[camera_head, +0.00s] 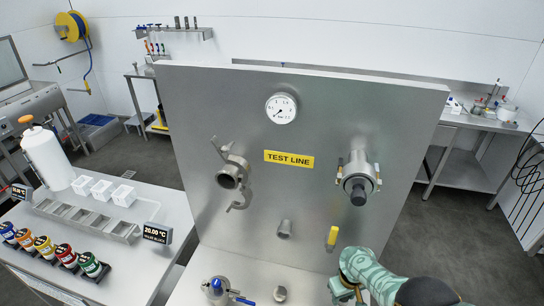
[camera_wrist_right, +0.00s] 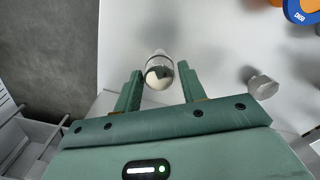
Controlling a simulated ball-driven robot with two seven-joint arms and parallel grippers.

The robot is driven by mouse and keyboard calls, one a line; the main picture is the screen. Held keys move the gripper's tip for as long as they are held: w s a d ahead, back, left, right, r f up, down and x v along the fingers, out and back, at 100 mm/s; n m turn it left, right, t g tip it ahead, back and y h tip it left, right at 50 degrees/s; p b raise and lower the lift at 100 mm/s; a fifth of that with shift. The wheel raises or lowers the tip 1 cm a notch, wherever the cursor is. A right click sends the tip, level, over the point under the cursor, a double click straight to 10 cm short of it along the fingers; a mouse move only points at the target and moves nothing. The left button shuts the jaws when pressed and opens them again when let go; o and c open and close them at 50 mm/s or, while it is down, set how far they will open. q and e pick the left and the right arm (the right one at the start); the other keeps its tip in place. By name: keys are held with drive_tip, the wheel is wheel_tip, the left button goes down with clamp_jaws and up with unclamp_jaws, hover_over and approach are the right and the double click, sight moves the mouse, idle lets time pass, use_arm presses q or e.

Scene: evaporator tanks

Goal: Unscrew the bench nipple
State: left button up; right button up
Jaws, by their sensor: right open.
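A short metal nipple (camera_head: 280,294) stands upright on the bench below the test panel, near the bottom edge of the head view. My right gripper (camera_head: 343,290) is to its right, low in front of the panel, partly cut off by the frame. In the right wrist view the two green fingers of my right gripper (camera_wrist_right: 159,92) are spread apart. A shiny round-ended metal piece (camera_wrist_right: 158,72) shows between and beyond them; contact is not visible. Another short metal cylinder (camera_wrist_right: 262,87) stands to the right of the fingers. I cannot tell which of these two is the bench nipple. My left gripper is not in view.
The upright test panel (camera_head: 235,115) carries a gauge (camera_head: 281,108), an open clamp (camera_head: 231,175), a fitting (camera_head: 358,182), a stub (camera_head: 284,229) and a yellow handle (camera_head: 332,237). A blue-handled valve (camera_head: 217,287) stands left of the nipple. A blue and orange object (camera_wrist_right: 301,11) is at the wrist view's upper right.

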clamp_jaws()
drive_tip(key=n, duration=0.3)
drive_tip(key=shift+n, duration=1.1)
drive_tip(key=n, duration=0.3)
drive_tip(key=shift+n, duration=1.1)
drive_tip(key=n, duration=0.5)
